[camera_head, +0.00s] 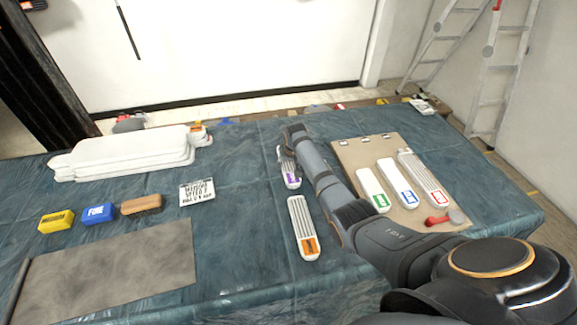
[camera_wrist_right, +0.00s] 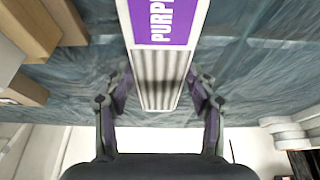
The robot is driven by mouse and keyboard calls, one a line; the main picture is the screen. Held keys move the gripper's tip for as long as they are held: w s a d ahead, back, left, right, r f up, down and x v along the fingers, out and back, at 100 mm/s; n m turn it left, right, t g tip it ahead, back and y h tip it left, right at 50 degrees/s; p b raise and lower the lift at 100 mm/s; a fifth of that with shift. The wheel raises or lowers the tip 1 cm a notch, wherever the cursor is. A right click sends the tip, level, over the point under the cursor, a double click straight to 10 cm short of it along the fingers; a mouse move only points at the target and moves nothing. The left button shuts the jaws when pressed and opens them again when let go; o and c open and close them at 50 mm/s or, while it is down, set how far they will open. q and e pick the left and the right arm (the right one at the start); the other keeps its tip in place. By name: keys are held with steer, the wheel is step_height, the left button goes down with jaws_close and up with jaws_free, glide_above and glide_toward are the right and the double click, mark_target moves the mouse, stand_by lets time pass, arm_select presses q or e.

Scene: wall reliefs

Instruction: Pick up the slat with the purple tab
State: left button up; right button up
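The slat with the purple tab (camera_head: 291,179) lies on the blue-covered table, left of my right forearm. My right gripper (camera_head: 287,149) is over its far end and hides part of it. In the right wrist view the slat (camera_wrist_right: 160,75) shows a purple label and grey ribs. There the right gripper (camera_wrist_right: 160,88) is open, one finger on each side of the ribbed end, with small gaps. Whether the slat touches the table under the fingers is hard to tell. My left gripper is not in view.
An orange-tab slat (camera_head: 303,229) lies nearer. Green (camera_head: 373,190), blue (camera_head: 397,183) and red (camera_head: 424,178) slats lie on a brown board (camera_head: 352,153) at right, with a red-handled tool (camera_head: 446,219). White stacked panels (camera_head: 125,152), blocks (camera_head: 98,213) and a grey mat (camera_head: 110,265) are at left.

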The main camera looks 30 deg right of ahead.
mark_target(289, 165)
steer(key=c, duration=0.7)
steer(key=shift+r, duration=0.25)
step_height(289, 165, up, 3)
steer(key=shift+w+f+b, duration=0.1)
steer(key=shift+f+b, duration=0.05)
steer(key=shift+b, duration=0.2)
steer(key=s+a+r, duration=0.2)
steer(key=r, duration=0.1)
steer(key=s+r, duration=0.1)
steer(key=r, duration=0.1)
steer(key=shift+s+a+r, duration=0.1)
steer(key=shift+s+a, duration=0.25)
steer(key=shift+a, duration=0.05)
steer(key=s+a+r, duration=0.1)
steer(key=s+a, duration=0.1)
steer(key=s+a+r, duration=0.1)
steer(key=s+r, duration=0.1)
steer(key=s, duration=0.1)
steer(key=s+a+r, duration=0.1)
steer(key=s+a, duration=0.1)
steer(key=shift+s+a+r, duration=0.3)
steer(key=shift+s, duration=0.1)
